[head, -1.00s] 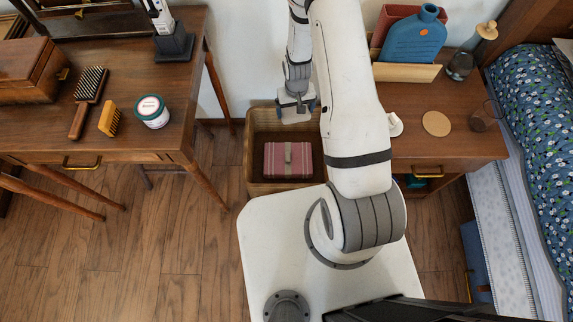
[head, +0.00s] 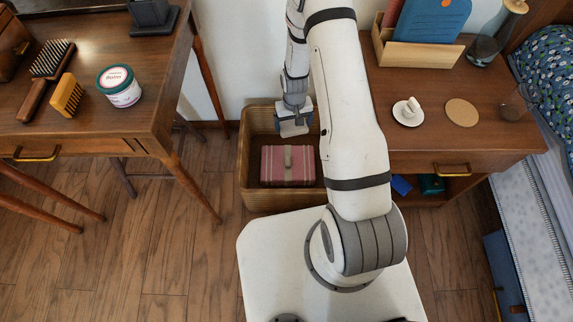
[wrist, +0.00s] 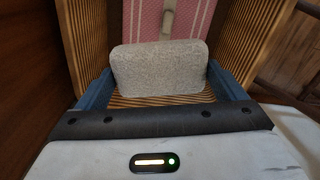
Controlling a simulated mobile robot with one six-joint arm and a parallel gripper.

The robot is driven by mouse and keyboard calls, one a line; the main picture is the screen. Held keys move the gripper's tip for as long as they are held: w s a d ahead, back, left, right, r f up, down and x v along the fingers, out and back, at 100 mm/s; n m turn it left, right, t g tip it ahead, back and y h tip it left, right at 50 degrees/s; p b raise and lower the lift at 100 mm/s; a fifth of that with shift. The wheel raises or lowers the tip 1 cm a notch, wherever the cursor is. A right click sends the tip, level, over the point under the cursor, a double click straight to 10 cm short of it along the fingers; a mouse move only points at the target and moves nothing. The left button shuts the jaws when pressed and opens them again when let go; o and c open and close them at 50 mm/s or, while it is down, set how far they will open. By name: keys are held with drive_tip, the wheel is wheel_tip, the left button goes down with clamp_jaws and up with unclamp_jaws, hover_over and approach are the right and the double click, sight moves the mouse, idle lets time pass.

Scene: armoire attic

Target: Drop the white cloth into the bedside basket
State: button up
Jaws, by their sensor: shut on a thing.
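The white cloth (head: 294,129) is a small pale folded pad, held between the blue fingers of my gripper (head: 294,122). In the wrist view the cloth (wrist: 158,68) looks light grey and textured, with a blue finger at each side. My gripper (wrist: 160,88) is shut on it. The bedside basket (head: 243,165) is a brown woven box on the floor, between the desk and the nightstand. The gripper and cloth are over the back part of its opening. A pink striped box (head: 288,166) lies inside the basket. The exact height of the cloth against the rim is hard to tell.
The nightstand (head: 425,135) stands right of the basket, with a white cup and saucer (head: 408,112), a round coaster (head: 461,112) and a wooden holder (head: 410,52). The desk (head: 150,75) is at left with brushes and a jar (head: 119,86). A bed is at far right.

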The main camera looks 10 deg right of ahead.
drive_tip(key=shift+f+b, duration=1.3)
drive_tip(key=shift+f, duration=1.1)
drive_tip(key=o, duration=0.7)
drive_tip(key=shift+r+p, duration=1.35)
drive_tip(key=shift+r, duration=2.6)
drive_tip(key=shift+r, duration=0.1)
